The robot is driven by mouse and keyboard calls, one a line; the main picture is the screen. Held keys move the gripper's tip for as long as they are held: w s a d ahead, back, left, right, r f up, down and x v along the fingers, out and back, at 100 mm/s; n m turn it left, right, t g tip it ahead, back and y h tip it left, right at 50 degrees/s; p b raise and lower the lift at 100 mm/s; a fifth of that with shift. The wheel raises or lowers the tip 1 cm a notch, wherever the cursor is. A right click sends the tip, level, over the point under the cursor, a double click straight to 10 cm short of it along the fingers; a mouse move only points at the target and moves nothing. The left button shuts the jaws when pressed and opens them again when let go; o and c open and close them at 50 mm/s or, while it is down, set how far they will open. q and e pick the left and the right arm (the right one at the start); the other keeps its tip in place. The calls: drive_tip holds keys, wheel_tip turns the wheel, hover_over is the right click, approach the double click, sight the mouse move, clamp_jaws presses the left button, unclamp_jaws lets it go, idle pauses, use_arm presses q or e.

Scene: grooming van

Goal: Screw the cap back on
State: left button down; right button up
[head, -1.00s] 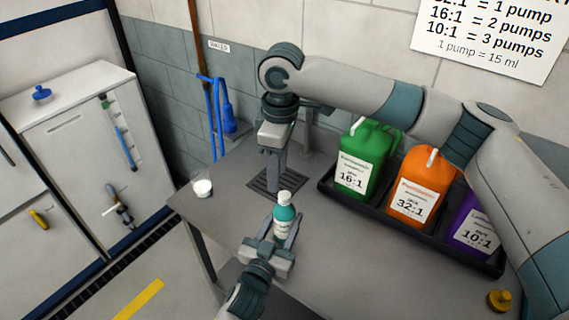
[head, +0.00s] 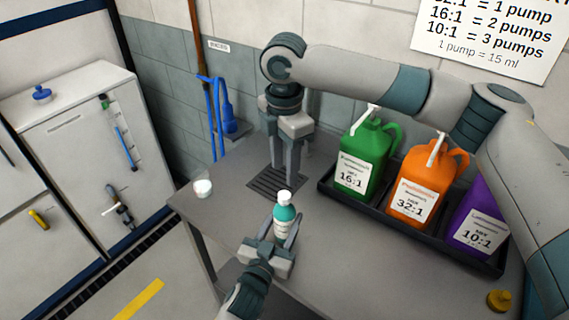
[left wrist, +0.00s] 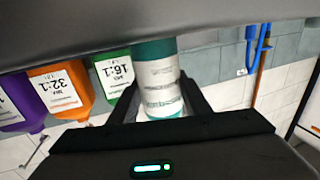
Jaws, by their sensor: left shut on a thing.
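A teal bottle (head: 287,214) with a white label stands upright in the head view, with a white cap (head: 284,197) on its top. I cannot tell how tight the cap is. My left gripper (head: 273,236) is shut around the bottle's body from the front.
A black tray (head: 410,232) holds green (head: 366,160), orange (head: 425,182) and purple (head: 480,225) jugs at right. A yellow cap (head: 499,300) lies at the near right. A small white-filled cup (head: 203,188) stands at the table's left edge. A drain grate (head: 270,186) lies behind the bottle.

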sight(284, 195)
drive_tip(key=shift+f, duration=0.1)
drive_tip(key=shift+f, duration=3.95)
clamp_jaws()
drive_tip(key=m, duration=0.5)
drive_tip(key=shift+o, duration=0.4)
unclamp_jaws()
